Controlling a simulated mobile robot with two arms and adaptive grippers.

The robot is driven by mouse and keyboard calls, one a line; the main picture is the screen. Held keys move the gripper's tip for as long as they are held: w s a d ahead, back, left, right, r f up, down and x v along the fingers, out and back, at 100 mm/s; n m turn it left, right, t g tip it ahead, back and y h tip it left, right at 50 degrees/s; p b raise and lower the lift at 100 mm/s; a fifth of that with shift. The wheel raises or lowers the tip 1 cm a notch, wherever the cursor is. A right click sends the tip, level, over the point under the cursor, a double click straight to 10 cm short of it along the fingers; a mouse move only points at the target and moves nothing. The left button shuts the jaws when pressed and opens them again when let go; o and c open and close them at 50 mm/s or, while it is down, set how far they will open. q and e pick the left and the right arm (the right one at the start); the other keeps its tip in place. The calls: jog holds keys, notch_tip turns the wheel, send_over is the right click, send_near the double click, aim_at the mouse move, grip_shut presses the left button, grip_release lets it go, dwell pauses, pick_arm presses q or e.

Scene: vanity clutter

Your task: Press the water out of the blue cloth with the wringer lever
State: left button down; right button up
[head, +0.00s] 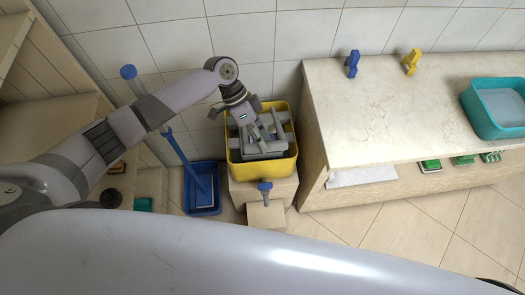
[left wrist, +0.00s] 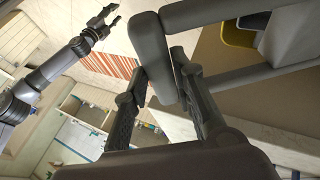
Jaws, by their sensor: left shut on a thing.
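The yellow bucket (head: 262,168) stands between the shelf and the counter, with the grey wringer (head: 270,150) set in its top. My left gripper (head: 262,136) reaches down over the bucket from the left. In the left wrist view my left gripper (left wrist: 160,70) is shut on the thick grey bar of the wringer lever (left wrist: 150,38). The blue cloth cannot be made out; the wringer and gripper cover much of the bucket's inside. My right gripper (left wrist: 106,22) shows in the left wrist view, open and empty, well away from the bucket.
A blue tray (head: 203,207) with a long blue handle stands left of the bucket. The bucket is on a beige block with a blue-topped tap (head: 265,187) in front. The counter (head: 400,110) at right bears a blue clip, a yellow clip and a teal basin (head: 478,118).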

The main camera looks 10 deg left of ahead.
pick_arm(q)
jog(key=shift+w+a+r, duration=0.25)
jog(key=shift+w+r, duration=0.5)
jog(key=shift+r, duration=0.05)
jog(key=shift+w+a+r, duration=0.2)
jog(key=shift+w+r, duration=0.5)
jog(key=shift+r, duration=0.1)
pick_arm(e)
jog(key=shift+s+r, duration=0.1)
jog(key=shift+r, duration=0.3)
